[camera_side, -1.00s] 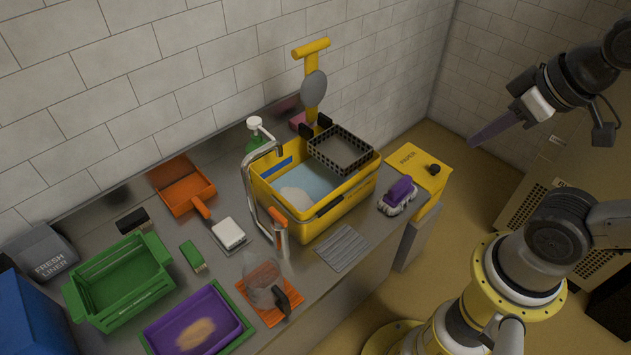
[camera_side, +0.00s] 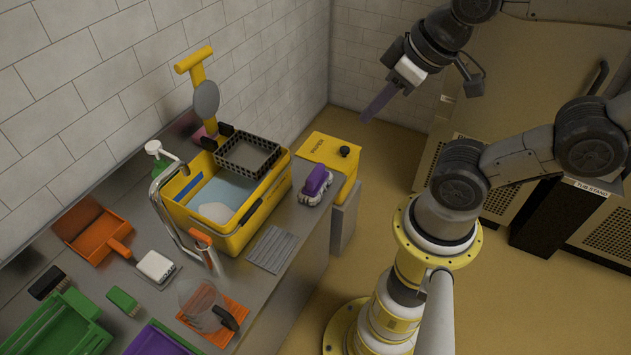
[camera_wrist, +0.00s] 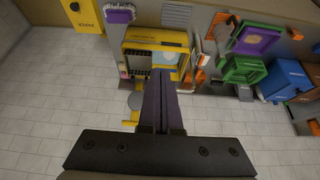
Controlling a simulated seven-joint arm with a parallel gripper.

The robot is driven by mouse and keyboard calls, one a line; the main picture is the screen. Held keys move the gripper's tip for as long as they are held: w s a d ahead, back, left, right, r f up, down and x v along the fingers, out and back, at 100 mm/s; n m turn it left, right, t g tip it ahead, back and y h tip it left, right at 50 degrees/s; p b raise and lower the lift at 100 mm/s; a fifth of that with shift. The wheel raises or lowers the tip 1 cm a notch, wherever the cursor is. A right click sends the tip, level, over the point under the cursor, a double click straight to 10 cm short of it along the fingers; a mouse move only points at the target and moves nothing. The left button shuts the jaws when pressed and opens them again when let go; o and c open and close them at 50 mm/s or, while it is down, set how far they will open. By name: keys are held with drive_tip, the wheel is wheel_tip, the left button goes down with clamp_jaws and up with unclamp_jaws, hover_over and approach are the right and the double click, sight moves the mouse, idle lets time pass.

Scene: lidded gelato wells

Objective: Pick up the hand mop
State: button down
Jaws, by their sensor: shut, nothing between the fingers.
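The hand mop (camera_side: 317,182), a purple block-like handle over a white fringed head, rests on the counter's right end, right of the yellow bucket. In the wrist view the hand mop (camera_wrist: 119,14) is near the top edge, left of centre. My gripper (camera_side: 366,119) is in the air, above and to the right of the mop in the side view, and touches nothing. Its long dark purple fingers are together and empty. In the wrist view my gripper (camera_wrist: 165,73) points toward the yellow bucket area, with the mop off to the upper left.
The yellow bucket (camera_side: 238,236) with a black basket (camera_side: 247,153) and tall yellow handle stands left of the mop. A yellow bin (camera_side: 335,150) stands beyond the counter end. The air around the mop's top looks clear.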

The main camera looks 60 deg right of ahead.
drive_tip(key=c, duration=0.5)
unclamp_jaws()
